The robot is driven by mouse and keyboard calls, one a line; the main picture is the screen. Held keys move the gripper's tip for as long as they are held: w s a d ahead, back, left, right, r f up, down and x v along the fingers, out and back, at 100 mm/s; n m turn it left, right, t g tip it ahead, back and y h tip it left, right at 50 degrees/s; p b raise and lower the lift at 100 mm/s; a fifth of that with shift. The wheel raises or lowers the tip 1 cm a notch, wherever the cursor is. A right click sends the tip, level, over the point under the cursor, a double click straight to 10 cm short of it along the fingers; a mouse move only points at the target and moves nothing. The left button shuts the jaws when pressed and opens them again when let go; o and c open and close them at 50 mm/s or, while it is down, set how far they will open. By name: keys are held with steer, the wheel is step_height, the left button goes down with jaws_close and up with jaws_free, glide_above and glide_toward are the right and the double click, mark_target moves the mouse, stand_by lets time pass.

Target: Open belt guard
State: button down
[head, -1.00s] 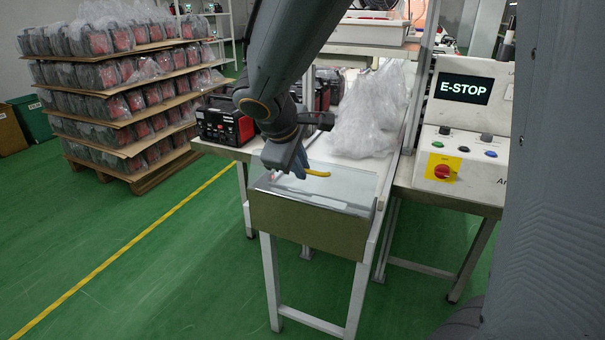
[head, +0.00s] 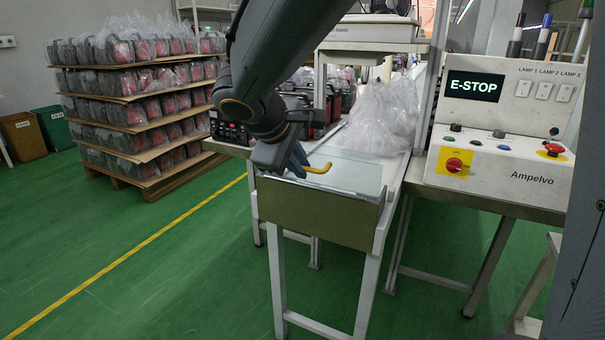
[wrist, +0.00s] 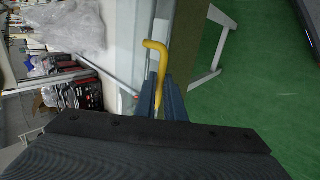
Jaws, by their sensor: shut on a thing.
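The belt guard is a clear flat panel (head: 352,178) over the near end of the conveyor, with a yellow bent handle (head: 318,169) at its left part. It looks lying flat on the conveyor frame. My gripper (head: 299,160) comes down from above left, its blue fingers shut on the yellow handle. In the wrist view the handle (wrist: 158,58) rises between the two blue fingers (wrist: 161,97), its bent end sticking out beyond them. My dark wrist hides the panel's left corner in the head view.
Crumpled clear plastic (head: 380,115) lies on the conveyor behind the guard. At the right stands a control box (head: 500,130) reading E-STOP, with a red mushroom button (head: 554,149). A loaded pallet (head: 145,105) stands at the back left. Green floor is free at the front left.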

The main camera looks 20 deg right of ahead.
steer(key=shift+s+a+f+t+h+b, duration=0.1)
steer(key=shift+s+f+t+h+b, duration=0.4)
steer(key=shift+b, duration=0.4)
steer(key=c, duration=1.8)
jaws_free()
steer(key=shift+r, duration=0.1)
steer(key=shift+c, duration=0.2)
steer(key=shift+w+a, duration=0.1)
steer(key=p+v, duration=0.1)
steer(key=v, duration=0.7)
